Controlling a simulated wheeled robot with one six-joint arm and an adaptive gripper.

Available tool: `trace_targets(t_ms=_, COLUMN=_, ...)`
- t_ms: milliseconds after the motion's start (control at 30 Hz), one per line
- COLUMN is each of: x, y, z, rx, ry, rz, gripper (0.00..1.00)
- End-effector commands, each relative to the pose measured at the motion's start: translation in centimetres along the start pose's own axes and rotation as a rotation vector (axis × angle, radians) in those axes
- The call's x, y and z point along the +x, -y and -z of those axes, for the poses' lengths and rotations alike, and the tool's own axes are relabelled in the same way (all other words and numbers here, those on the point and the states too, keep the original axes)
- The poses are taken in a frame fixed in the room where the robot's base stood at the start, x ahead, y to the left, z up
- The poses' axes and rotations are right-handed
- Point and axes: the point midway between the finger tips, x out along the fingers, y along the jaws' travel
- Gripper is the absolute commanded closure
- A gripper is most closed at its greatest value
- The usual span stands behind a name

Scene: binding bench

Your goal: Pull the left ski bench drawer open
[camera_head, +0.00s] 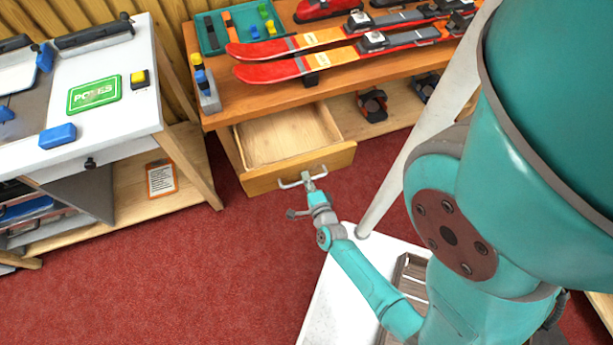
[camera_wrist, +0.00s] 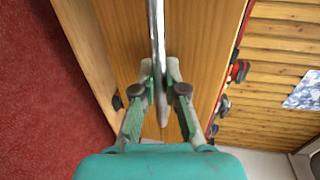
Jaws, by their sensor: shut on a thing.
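The left ski bench drawer (camera_head: 290,137) is a light wooden drawer under the left part of the ski bench (camera_head: 222,119). It stands pulled out, and its inside shows empty. Its wooden front (camera_head: 262,184) carries a silver bar handle (camera_head: 290,183). My gripper (camera_head: 309,182) is at the drawer front, shut on the handle. In the wrist view the gripper's fingers (camera_wrist: 160,78) close from both sides on the metal handle bar (camera_wrist: 154,35), with the wooden drawer front behind.
Red skis (camera_head: 330,55) and a green tray (camera_head: 236,32) lie on the bench top. Black and red bindings (camera_head: 373,105) sit on the lower shelf. A white table with a green POLES sign (camera_head: 95,93) stands at the left. Red carpet (camera_head: 200,270) before the drawer is clear.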

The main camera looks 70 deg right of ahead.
Motion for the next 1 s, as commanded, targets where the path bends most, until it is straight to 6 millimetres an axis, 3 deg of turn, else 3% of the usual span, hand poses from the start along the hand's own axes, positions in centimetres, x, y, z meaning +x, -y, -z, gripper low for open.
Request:
trace_targets(t_ms=33, x=0.0, y=-0.1, z=-0.1, rx=-0.001, ry=0.002, rz=-0.003, gripper=1.0)
trace_targets(t_ms=100, x=0.0, y=-0.1, z=-0.1, rx=-0.001, ry=0.002, rz=-0.003, gripper=0.77)
trace_targets(t_ms=167, x=0.0, y=-0.1, z=0.0, rx=-0.001, ry=0.002, rz=-0.002, gripper=0.63)
trace_targets(t_ms=567, x=-0.5, y=-0.1, z=-0.1, rx=0.0, ry=0.002, rz=-0.001, gripper=0.63)
trace_targets(t_ms=1000, x=-7.2, y=-0.1, z=-0.1, rx=-0.001, ry=0.006, rz=-0.003, gripper=0.63)
